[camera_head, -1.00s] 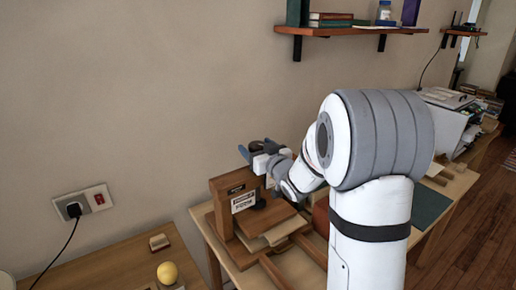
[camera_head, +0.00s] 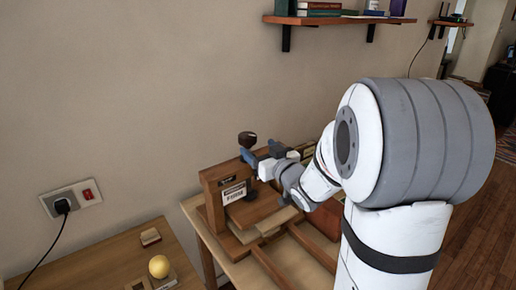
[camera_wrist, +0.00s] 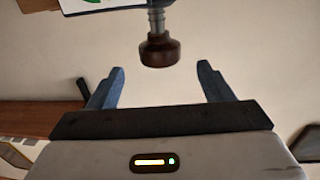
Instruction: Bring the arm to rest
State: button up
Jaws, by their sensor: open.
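My gripper (camera_head: 259,154) is open, with its blue fingers close to the top of a wooden press (camera_head: 208,184) in the head view. The press has a white label on its front and a dark brown knob (camera_head: 247,138) above its top beam. In the wrist view, the knob (camera_wrist: 160,50) on its metal screw lies between and just beyond the open fingertips (camera_wrist: 160,68). The fingers look clear of it. My arm covers much of the right side of the head view.
The press stands on a wooden table (camera_head: 240,270). A side table at lower left holds a yellow ball (camera_head: 159,266) and a small block (camera_head: 150,237). A shelf (camera_head: 340,20) with books is on the wall above. A socket (camera_head: 70,199) is at left.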

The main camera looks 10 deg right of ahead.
jog(key=shift+s+d+h, duration=0.1)
jog(key=shift+d+h, duration=0.05)
jog(key=shift+h, duration=0.15)
jog(key=s+a+f+m+g+h+p, duration=0.1)
jog(key=s+g, duration=0.6)
jog(key=s, duration=0.7)
jog(key=s+a+f+m+g+h+p, duration=0.1)
jog(key=s+g, duration=0.6)
jog(key=s, duration=0.7)
notch_tip(320, 180, down, 3)
jog(key=m+h, duration=0.1)
jog(key=h, duration=0.1)
jog(key=shift+s+a+f+g+h, duration=0.2)
jog(key=shift+s+a+g+h, duration=0.1)
jog(key=shift+s, duration=0.1)
